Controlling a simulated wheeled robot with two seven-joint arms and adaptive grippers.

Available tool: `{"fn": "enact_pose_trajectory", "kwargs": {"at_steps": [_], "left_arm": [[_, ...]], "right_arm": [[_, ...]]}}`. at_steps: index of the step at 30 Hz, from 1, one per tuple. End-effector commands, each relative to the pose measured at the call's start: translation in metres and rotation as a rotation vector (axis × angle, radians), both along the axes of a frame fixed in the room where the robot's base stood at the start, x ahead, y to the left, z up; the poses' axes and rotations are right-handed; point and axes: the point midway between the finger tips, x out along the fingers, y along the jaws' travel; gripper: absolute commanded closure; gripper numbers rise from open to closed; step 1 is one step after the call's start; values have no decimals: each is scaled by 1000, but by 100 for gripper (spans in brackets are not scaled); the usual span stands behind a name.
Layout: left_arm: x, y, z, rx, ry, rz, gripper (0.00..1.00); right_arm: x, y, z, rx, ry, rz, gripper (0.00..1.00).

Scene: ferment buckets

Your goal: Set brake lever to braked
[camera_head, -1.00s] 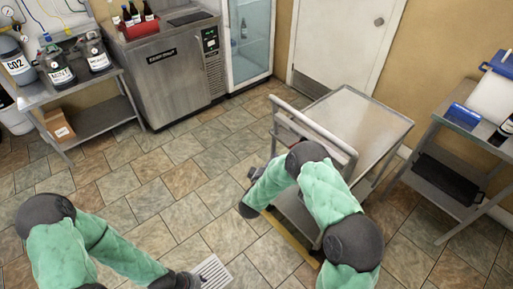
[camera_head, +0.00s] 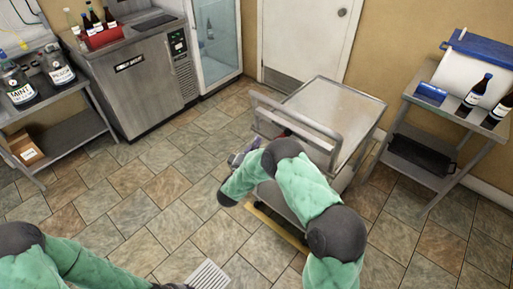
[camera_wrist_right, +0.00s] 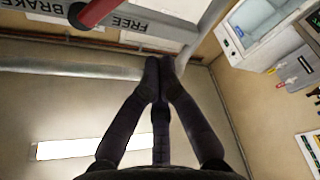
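A metal cart (camera_head: 333,108) stands in front of the door, its push handle (camera_head: 290,118) facing me. In the right wrist view a red lever (camera_wrist_right: 97,12) with a dark end comes down from the top edge.
A grey rail (camera_wrist_right: 70,68) crosses the right wrist view near the fingertips. A shelf with bottles (camera_head: 450,100) stands right of the cart. A steel cooler (camera_head: 140,80) and a side table (camera_head: 60,125) stand at left. The tiled floor left of the cart is clear.

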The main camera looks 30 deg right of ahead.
Motion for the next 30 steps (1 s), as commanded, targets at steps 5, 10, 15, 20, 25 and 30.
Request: {"fn": "enact_pose_trajectory", "kwargs": {"at_steps": [5, 10, 15, 20, 25, 30], "left_arm": [[0, 0, -13, 0, 0, 0, 60], [0, 0, -23, 0, 0, 0, 60], [0, 0, -33, 0, 0, 0, 60], [0, 0, -37, 0, 0, 0, 60], [0, 0, -38, 0, 0, 0, 60], [0, 0, -38, 0, 0, 0, 60]], "right_arm": [[21, -28, 4, 1, -4, -2, 100], [40, -51, 10, 0, -3, -1, 100], [25, -60, -3, 0, 4, 0, 100], [15, -64, -9, 0, 0, 1, 100], [12, -65, -11, 0, 0, 1, 100], [12, -65, -10, 0, 0, 1, 100]]}}
